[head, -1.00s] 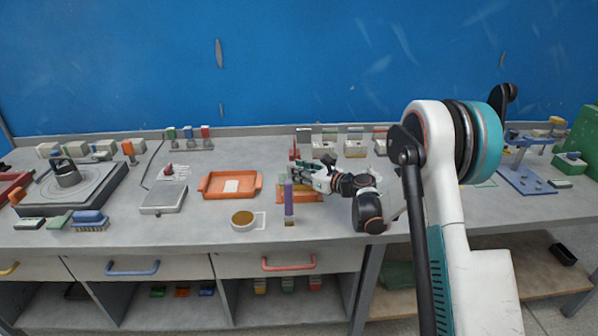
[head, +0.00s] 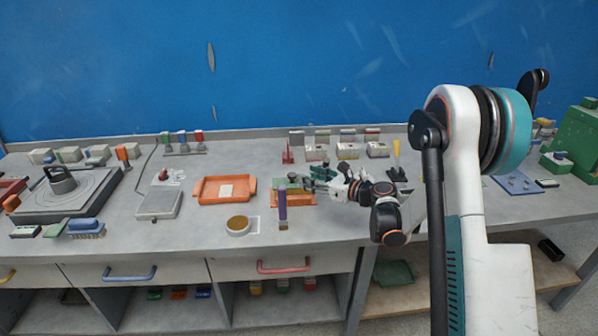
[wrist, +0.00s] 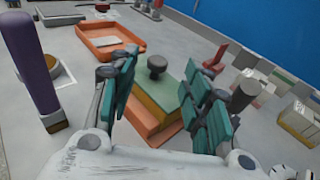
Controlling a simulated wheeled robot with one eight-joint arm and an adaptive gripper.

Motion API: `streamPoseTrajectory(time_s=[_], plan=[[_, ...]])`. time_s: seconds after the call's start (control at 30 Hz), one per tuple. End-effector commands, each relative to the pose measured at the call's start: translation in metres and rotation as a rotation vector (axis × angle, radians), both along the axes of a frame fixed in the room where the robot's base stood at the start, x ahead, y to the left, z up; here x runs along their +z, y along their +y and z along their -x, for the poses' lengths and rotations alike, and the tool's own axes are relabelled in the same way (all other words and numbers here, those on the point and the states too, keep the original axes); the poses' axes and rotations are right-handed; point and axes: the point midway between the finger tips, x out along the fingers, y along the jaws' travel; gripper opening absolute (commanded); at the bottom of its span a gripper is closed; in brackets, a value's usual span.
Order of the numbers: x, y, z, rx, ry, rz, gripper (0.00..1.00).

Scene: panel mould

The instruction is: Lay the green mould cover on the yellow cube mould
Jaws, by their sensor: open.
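The green mould cover (wrist: 172,88) lies flat on top of the yellow cube mould (wrist: 150,111), with its dark round knob pointing up. The mould stands on an orange base (wrist: 147,130) on the bench. In the head view the cover (head: 281,183) shows at the left of my gripper (head: 302,182), which partly hides the mould and base. My gripper (wrist: 168,84) is open. In the wrist view its teal finger pads stand apart on either side of the cover, and nothing is held between them.
A purple upright cylinder (head: 283,203) stands just in front of the mould. An orange tray (head: 207,197) lies to the left, with a round brown-topped dish (head: 238,224) in front. Several small blocks line the back. A yellow-handled tool (head: 396,150) stands right of my gripper.

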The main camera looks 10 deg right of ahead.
Motion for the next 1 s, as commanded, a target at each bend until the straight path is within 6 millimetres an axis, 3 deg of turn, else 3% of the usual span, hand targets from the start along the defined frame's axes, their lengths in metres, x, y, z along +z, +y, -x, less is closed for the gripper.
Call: streamPoseTrajectory(time_s=[0.3,0.73,0.87,1.0], plan=[[0.006,-0.023,0.026,-0.001,0.0,-0.001,0.44],[0.008,-0.022,0.029,0.003,-0.005,0.016,0.44],[0.022,-0.014,0.036,0.025,-0.03,0.11,0.44],[0.047,0.001,0.055,0.077,-0.087,0.312,0.44]])
